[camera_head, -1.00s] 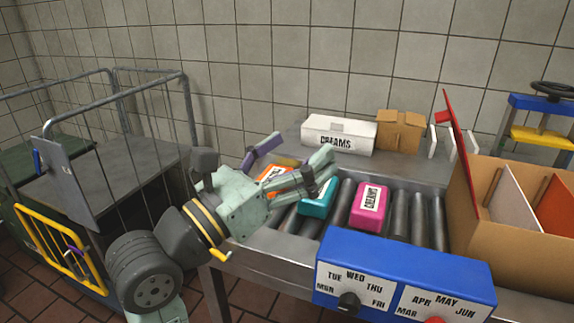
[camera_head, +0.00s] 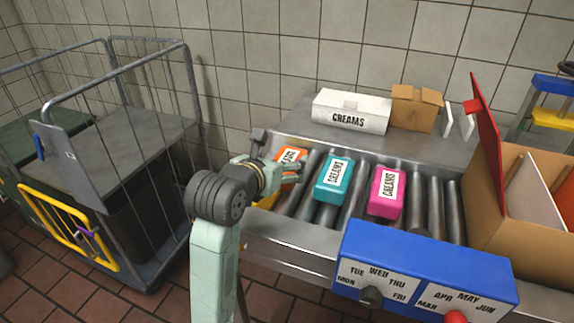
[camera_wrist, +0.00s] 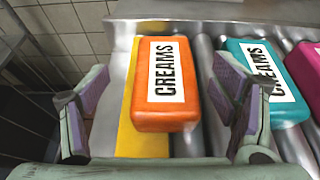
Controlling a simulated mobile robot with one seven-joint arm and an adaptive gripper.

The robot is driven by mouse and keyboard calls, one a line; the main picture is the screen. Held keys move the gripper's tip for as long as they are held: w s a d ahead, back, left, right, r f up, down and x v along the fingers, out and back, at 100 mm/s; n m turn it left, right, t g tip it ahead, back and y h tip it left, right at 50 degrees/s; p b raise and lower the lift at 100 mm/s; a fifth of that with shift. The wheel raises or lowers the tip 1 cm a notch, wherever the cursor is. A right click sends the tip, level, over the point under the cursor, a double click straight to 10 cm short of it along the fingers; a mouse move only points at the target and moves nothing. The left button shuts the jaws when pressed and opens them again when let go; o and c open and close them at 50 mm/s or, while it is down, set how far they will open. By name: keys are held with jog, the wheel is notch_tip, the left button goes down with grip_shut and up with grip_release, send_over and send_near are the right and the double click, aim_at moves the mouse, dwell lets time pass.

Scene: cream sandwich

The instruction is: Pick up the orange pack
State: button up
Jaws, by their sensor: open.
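The orange pack (camera_head: 289,154) lies on the rollers at the left end of the conveyor, partly hidden by my arm in the head view. In the wrist view the orange pack (camera_wrist: 160,112) shows its white "CREAMS" label and lies between my fingers, nearer the middle than either pad. My gripper (camera_wrist: 163,105) is open, with one purple-padded finger on each side of the pack and clear space at the left finger. The right finger stands between the orange pack and the teal pack. In the head view my gripper (camera_head: 285,172) is low over the conveyor's left end.
A teal pack (camera_head: 327,191) and a pink pack (camera_head: 382,206) lie to the right on the rollers. A yellow strip (camera_wrist: 135,143) runs beside the orange pack. A white creams box (camera_head: 335,102) stands behind, a blue control box (camera_head: 425,272) in front. A wire cart (camera_head: 195,100) is left.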

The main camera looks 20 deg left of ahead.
aim_at(288, 158)
jog(key=x, duration=0.1)
jog(key=p+x, duration=0.1)
jog(key=x, duration=0.3)
jog(key=shift+d+f+p, duration=0.15)
jog(key=shift+d+p, duration=0.15)
jog(key=shift+p, duration=0.05)
jog(key=shift+c, duration=0.2)
jog(key=c, duration=1.2)
